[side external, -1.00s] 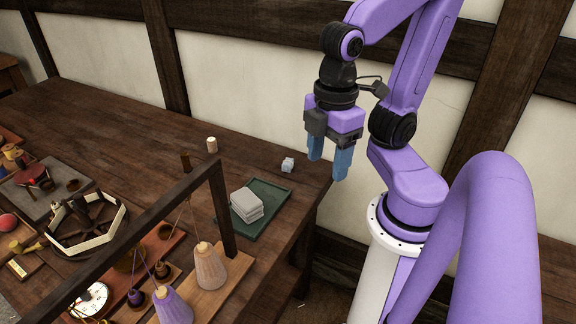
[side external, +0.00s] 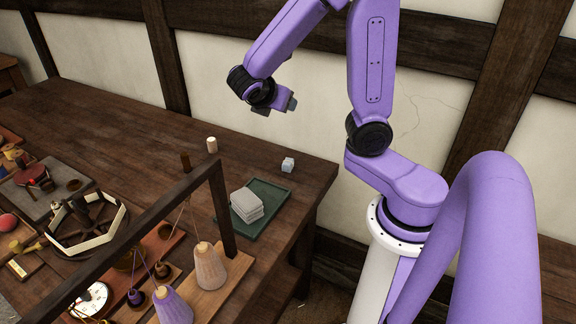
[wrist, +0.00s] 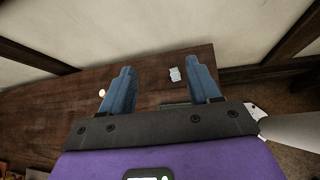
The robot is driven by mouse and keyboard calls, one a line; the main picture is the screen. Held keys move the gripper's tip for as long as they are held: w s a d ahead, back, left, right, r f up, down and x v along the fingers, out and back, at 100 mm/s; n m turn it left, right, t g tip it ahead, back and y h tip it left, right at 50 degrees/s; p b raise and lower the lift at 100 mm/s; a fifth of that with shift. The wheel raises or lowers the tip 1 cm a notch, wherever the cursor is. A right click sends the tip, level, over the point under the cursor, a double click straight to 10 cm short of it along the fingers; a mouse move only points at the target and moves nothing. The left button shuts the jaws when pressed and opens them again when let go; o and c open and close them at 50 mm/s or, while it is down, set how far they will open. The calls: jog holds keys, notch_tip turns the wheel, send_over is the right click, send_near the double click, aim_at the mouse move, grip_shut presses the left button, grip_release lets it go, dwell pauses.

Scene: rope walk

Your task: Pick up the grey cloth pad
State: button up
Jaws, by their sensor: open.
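The grey cloth pad (side external: 246,204), a small folded stack, lies on a dark green tray (side external: 268,216) near the table's right end. My gripper (side external: 290,103) is raised well above the table, up and to the right of the pad, turned toward the wall side. In the wrist view my gripper (wrist: 160,68) shows two blue fingers wide apart with nothing between them held. The pad is not visible in the wrist view; only a sliver of the green tray (wrist: 174,105) shows above the gripper body.
A small pale cube (side external: 288,165) and a light wooden cylinder (side external: 212,145) stand on the table behind the tray. The tabletop (side external: 120,125) at the back is clear.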

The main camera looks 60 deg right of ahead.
jog(key=w+d+n+h, duration=0.2)
jog(key=w+d, duration=0.1)
send_near(289, 160)
jog(key=x, duration=1.1)
jog(key=shift+d, duration=0.2)
jog(key=c, duration=1)
